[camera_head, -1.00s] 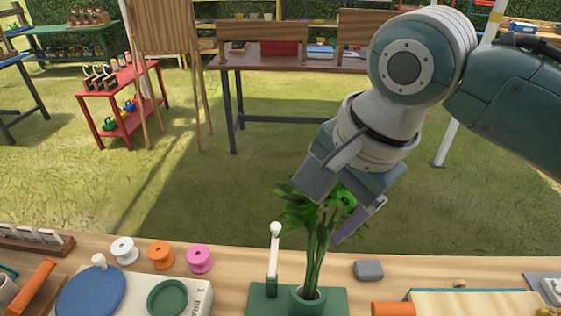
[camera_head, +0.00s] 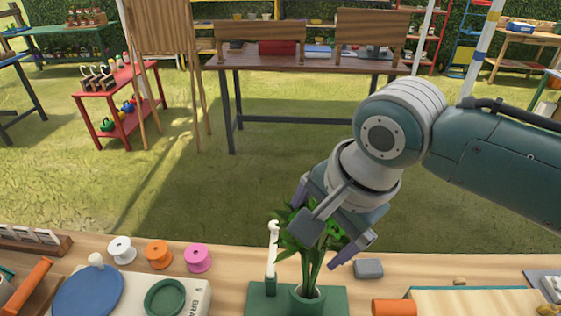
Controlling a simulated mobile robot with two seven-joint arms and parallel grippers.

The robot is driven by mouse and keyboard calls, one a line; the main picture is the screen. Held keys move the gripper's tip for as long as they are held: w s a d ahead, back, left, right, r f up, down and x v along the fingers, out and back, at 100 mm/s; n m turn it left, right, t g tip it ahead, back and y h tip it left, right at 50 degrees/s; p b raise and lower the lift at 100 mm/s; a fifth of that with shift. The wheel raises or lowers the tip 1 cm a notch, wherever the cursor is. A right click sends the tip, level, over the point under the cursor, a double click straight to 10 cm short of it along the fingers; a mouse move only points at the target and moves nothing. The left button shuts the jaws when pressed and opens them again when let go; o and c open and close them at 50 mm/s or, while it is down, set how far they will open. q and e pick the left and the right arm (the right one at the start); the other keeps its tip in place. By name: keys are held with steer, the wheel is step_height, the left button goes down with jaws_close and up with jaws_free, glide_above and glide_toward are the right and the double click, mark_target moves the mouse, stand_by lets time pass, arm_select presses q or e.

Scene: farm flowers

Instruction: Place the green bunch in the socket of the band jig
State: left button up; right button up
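The green bunch (camera_head: 312,262) stands nearly upright, leaning a little right, with its stem ends inside the round green socket (camera_head: 307,298) of the band jig (camera_head: 268,302). The jig is a dark green block with a white-topped upright post (camera_head: 273,252) at its left. My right gripper (camera_head: 326,220) comes in from the right above the jig. Its purple fingertips are spread wide, one on each side of the leafy top, so it looks open around the bunch. The gripper hides part of the leaves. My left gripper is not in view.
A grey block (camera_head: 368,268) lies just right of the jig, with an orange cylinder (camera_head: 394,308) in front. White, orange and pink spools (camera_head: 198,258) stand to the left, near a white board (camera_head: 190,295) with a green ring. Bare bench top shows behind the jig.

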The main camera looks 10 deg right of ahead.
steer(key=shift+o, duration=0.2)
steer(key=shift+r, duration=0.25)
steer(key=p+v, duration=0.2)
steer(key=v, duration=1)
steer(key=s+a+f+n, duration=0.1)
steer(key=s+f+n, duration=0.3)
steer(key=s+n, duration=0.35)
steer(key=s+d+n+h, duration=0.1)
steer(key=s+d+n, duration=0.5)
steer(key=s, duration=0.3)
steer(key=shift+s+f+n+h, duration=0.3)
steer(key=shift+s+f+n, duration=0.05)
steer(key=shift+f, duration=0.1)
steer(key=shift+c, duration=0.2)
